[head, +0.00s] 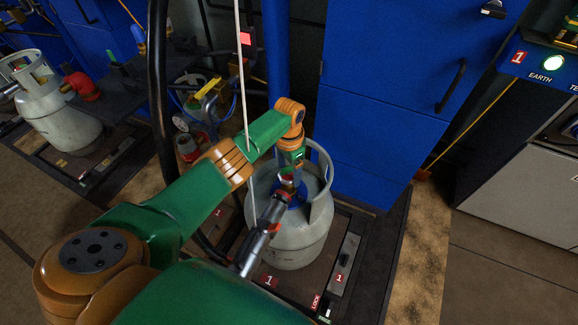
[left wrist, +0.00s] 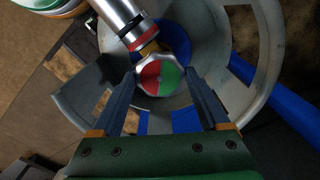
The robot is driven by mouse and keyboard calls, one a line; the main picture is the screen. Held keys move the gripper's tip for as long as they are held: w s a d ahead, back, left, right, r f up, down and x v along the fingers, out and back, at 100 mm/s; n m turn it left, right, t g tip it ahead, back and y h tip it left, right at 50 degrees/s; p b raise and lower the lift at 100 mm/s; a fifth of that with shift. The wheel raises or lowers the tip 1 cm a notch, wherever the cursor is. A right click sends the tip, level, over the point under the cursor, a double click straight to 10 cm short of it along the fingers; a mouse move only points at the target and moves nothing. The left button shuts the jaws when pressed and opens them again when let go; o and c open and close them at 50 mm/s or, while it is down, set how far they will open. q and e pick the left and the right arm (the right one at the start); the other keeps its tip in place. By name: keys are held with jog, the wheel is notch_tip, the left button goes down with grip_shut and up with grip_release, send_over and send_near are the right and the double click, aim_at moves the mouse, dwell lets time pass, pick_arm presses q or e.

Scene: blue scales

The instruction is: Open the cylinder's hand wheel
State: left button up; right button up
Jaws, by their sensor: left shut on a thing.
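The gas cylinder (head: 297,245) is pale grey with a collar around its top and stands upright in the middle of the head view. Its hand wheel (left wrist: 160,84) has a red half and a green half and shows in the left wrist view. My left gripper (left wrist: 161,74) has a blue finger on each side of the wheel and is shut on it. In the head view my left gripper (head: 289,182) points down inside the collar and largely hides the wheel. My right gripper is not in view.
A silver connector with a red ring (left wrist: 127,26) joins the valve beside the wheel. A blue cabinet (head: 385,110) stands close behind the cylinder. A second grey cylinder (head: 62,118) stands at far left. A black pipe (head: 160,90) and a thin pale cable (head: 241,80) run vertically nearby.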

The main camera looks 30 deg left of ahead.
aim_at(288, 173)
pick_arm(q)
jog(key=n+p, duration=0.1)
jog(key=n, duration=0.4)
jog(key=shift+r+n, duration=0.1)
jog(key=shift+n, duration=0.2)
jog(key=n, duration=1.2)
jog(key=shift+n+p, duration=0.3)
jog(key=n, duration=0.6)
jog(key=shift+n, duration=0.4)
jog(key=shift+a, duration=0.1)
jog(key=shift+w, duration=0.1)
jog(key=o, duration=1.2)
jog(key=shift+o, duration=0.2)
notch_tip(288, 173, up, 8)
jog(key=p, duration=0.7)
jog(key=shift+f+p, duration=0.2)
jog(key=shift+p, duration=0.1)
jog(key=shift+f+b, duration=0.3)
